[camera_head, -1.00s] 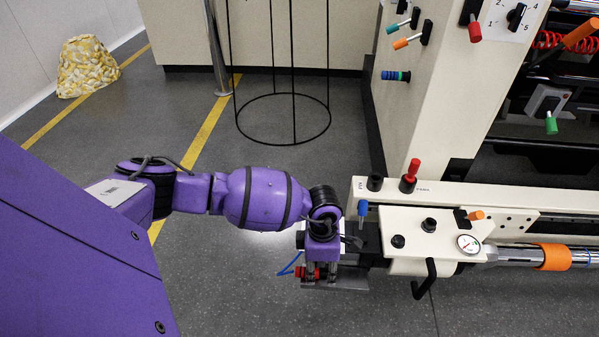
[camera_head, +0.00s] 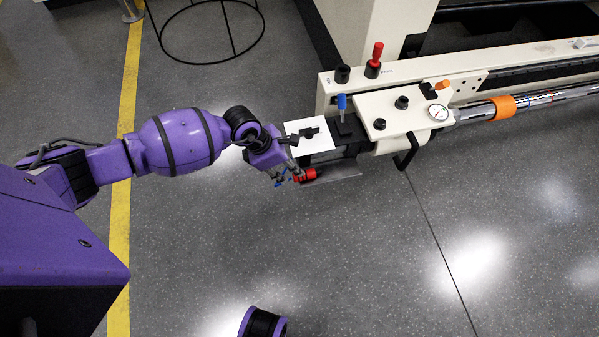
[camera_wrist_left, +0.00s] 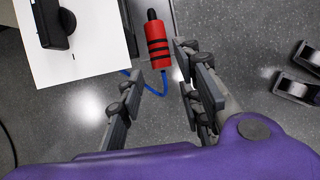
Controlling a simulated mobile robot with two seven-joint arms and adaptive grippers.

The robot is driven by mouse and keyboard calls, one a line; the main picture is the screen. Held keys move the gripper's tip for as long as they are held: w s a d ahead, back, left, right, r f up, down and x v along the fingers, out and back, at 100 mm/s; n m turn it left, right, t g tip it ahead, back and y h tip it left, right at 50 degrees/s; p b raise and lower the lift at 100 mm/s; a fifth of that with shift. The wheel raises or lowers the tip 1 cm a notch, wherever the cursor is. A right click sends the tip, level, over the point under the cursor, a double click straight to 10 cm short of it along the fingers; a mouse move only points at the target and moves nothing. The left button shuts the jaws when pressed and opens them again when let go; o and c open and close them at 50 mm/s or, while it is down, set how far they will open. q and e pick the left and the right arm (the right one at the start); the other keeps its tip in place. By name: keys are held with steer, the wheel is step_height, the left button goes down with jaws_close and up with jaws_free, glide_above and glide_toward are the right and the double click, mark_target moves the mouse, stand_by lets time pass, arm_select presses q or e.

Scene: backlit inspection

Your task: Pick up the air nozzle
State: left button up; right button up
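The air nozzle (camera_head: 306,175) is a red cylinder with black bands, beside the near end of the bench. In the left wrist view the nozzle (camera_wrist_left: 158,42) shows a black tip pointing up and a blue hose below it. My left gripper (camera_head: 288,177) is right at the nozzle's left side in the head view. In the left wrist view its fingers (camera_wrist_left: 171,72) are apart with nothing between them, and the nozzle lies just beyond the fingertips. My right gripper cannot be made out; a purple and black part of mine (camera_head: 262,322) shows at the bottom of the head view.
A white panel with a black knob (camera_head: 306,136) stands close beside my left gripper. A black block with a blue-handled switch (camera_head: 342,104) and a cream housing with a gauge (camera_head: 438,112) lie to the right. Two grey blocks (camera_wrist_left: 304,72) are at the wrist view's right edge. The floor in front is clear.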

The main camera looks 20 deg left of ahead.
mark_target(308, 175)
arm_select(q)
steer(key=b+x, duration=0.2)
steer(key=x, duration=0.4)
steer(key=shift+d, duration=0.15)
steer(key=shift+w+d+f, duration=0.1)
steer(key=shift+f, duration=0.25)
jaws_close()
arm_select(e)
steer(key=shift+x, duration=1.2)
